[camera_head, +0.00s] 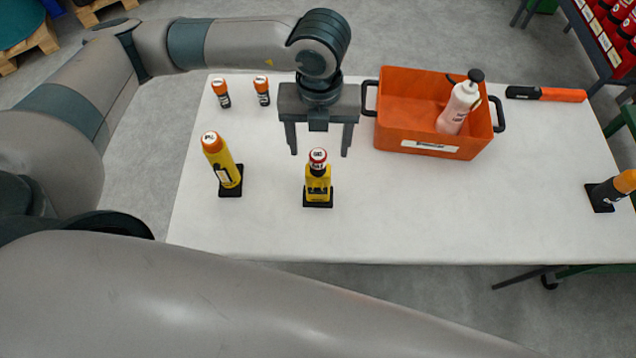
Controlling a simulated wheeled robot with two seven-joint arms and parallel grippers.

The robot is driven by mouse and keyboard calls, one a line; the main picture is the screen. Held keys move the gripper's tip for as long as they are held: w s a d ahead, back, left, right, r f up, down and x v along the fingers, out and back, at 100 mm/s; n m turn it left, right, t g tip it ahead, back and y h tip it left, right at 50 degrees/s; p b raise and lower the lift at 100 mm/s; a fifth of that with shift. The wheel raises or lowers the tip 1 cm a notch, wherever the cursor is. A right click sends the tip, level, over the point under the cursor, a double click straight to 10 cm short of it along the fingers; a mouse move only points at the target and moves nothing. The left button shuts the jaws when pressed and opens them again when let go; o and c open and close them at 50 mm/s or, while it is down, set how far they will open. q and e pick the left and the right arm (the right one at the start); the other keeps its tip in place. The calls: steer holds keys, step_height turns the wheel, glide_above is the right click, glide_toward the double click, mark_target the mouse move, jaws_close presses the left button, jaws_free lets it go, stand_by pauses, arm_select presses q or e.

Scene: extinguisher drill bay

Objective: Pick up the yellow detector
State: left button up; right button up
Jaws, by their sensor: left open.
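The yellow detector (318,184) seems to be the small, boxy yellow thing with a red and white top, upright on a black base near the middle of the white table. My left gripper (318,152) points down with its two fingers spread wide. In the picture the fingertips lie to either side of the detector's top, a little higher up. The fingers do not appear to touch it; the height between them is hard to tell. My right gripper is out of view.
A yellow cylinder with an orange cap (223,163) stands on a black base left of the detector. Two small orange-capped containers (222,95) (262,92) stand behind. An orange bin (408,115) holding a white bottle (457,108) stands right.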

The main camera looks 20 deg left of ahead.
mark_target(319, 154)
arm_select(q)
step_height(319, 154, down, 6)
steer(key=shift+r+p, duration=0.2)
steer(key=shift+p, duration=0.7)
steer(key=shift+f, duration=0.7)
steer(key=shift+s+f+p, duration=0.1)
steer(key=shift+f+p, duration=0.8)
steer(key=shift+p, duration=0.25)
step_height(319, 154, down, 2)
steer(key=shift+a+f+p, duration=0.1)
steer(key=shift+p, duration=0.35)
steer(key=shift+f, duration=0.6)
